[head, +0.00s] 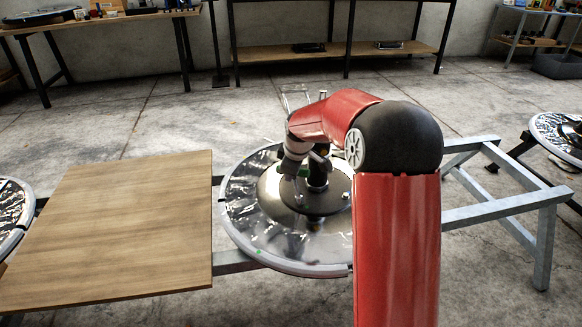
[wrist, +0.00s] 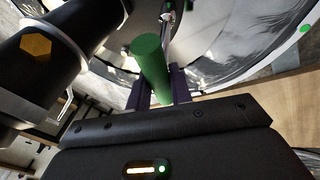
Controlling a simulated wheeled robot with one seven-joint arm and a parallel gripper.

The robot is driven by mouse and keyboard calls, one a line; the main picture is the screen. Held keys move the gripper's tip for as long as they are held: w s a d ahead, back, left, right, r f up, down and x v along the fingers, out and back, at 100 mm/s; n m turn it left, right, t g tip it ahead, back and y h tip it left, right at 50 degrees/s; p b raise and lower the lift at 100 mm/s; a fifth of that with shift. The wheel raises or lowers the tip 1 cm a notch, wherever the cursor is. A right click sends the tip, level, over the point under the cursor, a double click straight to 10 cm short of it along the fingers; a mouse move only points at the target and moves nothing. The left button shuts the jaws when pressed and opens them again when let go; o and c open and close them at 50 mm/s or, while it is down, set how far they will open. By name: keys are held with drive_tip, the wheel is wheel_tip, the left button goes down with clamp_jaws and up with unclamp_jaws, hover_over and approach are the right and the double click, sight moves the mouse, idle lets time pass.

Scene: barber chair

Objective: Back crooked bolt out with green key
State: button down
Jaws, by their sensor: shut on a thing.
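The green key (wrist: 148,62) has a thick round green handle and sits between the purple fingers of my gripper (wrist: 158,88), which is shut on it. In the head view a bit of green (head: 303,171) shows beside my wrist, low over the round chair base (head: 244,240). The base has a dark dome in the middle and a shiny wrapped rim. A small shiny metal piece (wrist: 168,15) shows past the handle in the wrist view; I cannot tell whether it is the key's shank or a bolt. The crooked bolt is not clearly seen, and the key's tip is hidden.
A wooden board (head: 120,225) lies left of the base and looks clear. A grey metal frame (head: 500,200) stands to the right. In the wrist view a dark cylinder (wrist: 60,45) is close on the left. Benches with items stand along the back wall.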

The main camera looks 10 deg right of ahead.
drive_tip(key=shift+s+n+y+p, duration=0.2)
drive_tip(key=shift+n+y+p, duration=0.3)
drive_tip(key=shift+n, duration=0.3)
drive_tip(key=shift+r+p, duration=1.75)
drive_tip(key=shift+r, duration=0.85)
drive_tip(key=shift+f, duration=0.1)
